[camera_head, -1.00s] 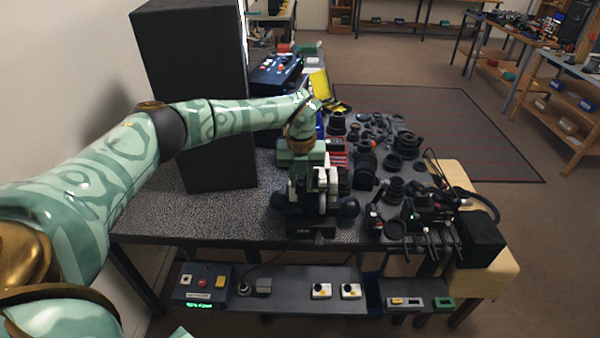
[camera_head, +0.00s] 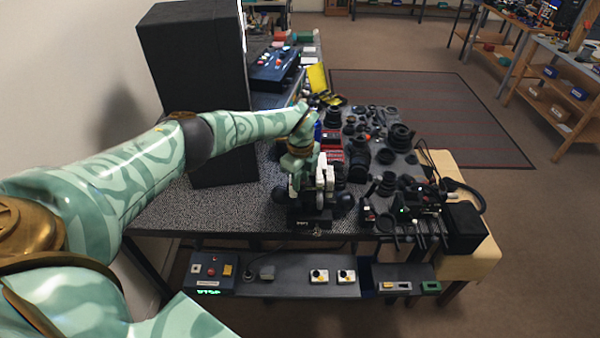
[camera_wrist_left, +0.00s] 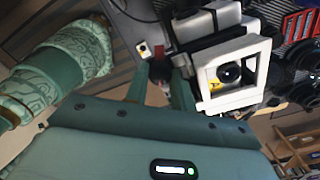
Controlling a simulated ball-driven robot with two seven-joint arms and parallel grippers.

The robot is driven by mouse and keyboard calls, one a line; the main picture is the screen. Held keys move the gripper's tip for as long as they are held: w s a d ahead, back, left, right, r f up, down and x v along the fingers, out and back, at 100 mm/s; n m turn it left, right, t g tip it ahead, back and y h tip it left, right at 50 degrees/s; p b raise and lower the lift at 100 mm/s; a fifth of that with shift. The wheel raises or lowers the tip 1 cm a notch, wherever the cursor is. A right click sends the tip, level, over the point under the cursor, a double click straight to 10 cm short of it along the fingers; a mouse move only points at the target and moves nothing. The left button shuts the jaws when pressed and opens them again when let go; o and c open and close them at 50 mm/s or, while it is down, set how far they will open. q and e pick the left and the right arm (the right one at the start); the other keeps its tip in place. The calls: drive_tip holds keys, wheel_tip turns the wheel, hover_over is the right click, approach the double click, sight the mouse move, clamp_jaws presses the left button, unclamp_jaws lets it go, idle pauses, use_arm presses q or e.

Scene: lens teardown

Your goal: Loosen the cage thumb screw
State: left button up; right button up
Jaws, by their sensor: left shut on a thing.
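The white cage (camera_wrist_left: 257,72) is a square frame around a dark round lens (camera_wrist_left: 228,73), just right of my left gripper in the left wrist view. In the head view the cage (camera_head: 325,180) stands on a black base near the table's front edge. My left gripper (camera_wrist_left: 157,88) is shut on a small dark knob, the thumb screw (camera_wrist_left: 160,72), beside the cage; a red piece shows just above it. In the head view the gripper (camera_head: 299,182) points down at the cage's left side, and its fingertips and the screw are hard to make out. My right gripper is not in view.
A tall black box (camera_head: 197,85) stands behind my left arm. Several lenses and rings (camera_head: 360,150) crowd the table right of the cage, with a black rig (camera_head: 415,205) at its front right. The table's left part (camera_head: 190,212) is bare.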

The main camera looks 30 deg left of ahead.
use_arm(q)
drive_tip(key=shift+w+r+n+p, duration=0.15)
drive_tip(key=shift+n+p, duration=1.05)
drive_tip(key=shift+n, duration=0.8)
drive_tip(key=o, duration=0.7)
wheel_tip(320, 180, up, 6)
drive_tip(key=shift+p, duration=1.05)
wheel_tip(320, 180, up, 10)
